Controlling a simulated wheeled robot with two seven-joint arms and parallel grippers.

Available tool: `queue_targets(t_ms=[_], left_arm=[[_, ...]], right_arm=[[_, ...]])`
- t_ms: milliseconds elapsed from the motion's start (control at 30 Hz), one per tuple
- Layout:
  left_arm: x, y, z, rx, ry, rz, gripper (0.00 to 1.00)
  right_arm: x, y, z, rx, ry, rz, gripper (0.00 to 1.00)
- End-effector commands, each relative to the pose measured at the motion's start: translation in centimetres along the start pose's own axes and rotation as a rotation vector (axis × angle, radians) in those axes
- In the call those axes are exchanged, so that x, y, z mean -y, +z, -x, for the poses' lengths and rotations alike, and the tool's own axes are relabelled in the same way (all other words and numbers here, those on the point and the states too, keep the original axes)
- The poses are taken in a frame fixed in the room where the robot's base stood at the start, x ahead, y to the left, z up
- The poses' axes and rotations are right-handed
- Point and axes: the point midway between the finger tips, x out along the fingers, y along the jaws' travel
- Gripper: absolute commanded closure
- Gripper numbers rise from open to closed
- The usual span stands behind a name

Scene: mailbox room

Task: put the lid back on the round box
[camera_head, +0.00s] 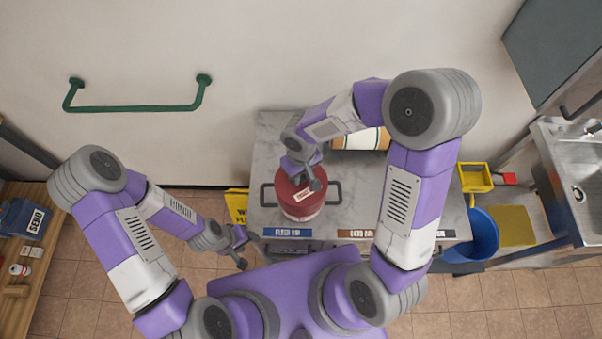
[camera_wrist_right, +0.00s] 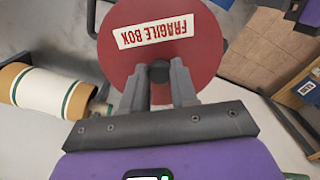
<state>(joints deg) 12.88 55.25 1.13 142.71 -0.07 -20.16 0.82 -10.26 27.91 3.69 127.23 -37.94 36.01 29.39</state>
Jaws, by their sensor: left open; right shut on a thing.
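The red round box (camera_head: 303,212) stands on the grey marble counter (camera_head: 268,140). The red lid (camera_head: 293,183) is over the top of the box; I cannot tell whether it is fully seated. In the right wrist view the lid (camera_wrist_right: 200,62) is a red disc with a white "FRAGILE BOX" label. My right gripper (camera_head: 304,178) is shut on the lid's dark knob, seen between its fingers in the right wrist view (camera_wrist_right: 159,72). My left gripper (camera_head: 243,250) is open and empty, low at the left, apart from the box and counter.
Dark handles (camera_head: 335,191) show on both sides of the box. A striped roll (camera_head: 362,138) lies behind it on the counter. A yellow sign (camera_head: 237,204) stands left of the counter, a blue bucket (camera_head: 481,236) right. The counter's left back area is clear.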

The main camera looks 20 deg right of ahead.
Motion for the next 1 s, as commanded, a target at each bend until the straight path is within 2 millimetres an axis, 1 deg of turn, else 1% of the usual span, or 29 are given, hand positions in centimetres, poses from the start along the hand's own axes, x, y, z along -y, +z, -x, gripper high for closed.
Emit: queue_targets(t_ms=[467,1000], left_arm=[[0.02,0.0,-0.06,0.0,0.0,0.0,0.46],[0.26,-0.03,-0.69,0.0,0.0,0.0,0.46]], right_arm=[[0.01,-0.02,0.01,0.0,0.0,0.0,1.0],[0.03,0.0,-0.3,0.0,0.0,0.0,1.0]])
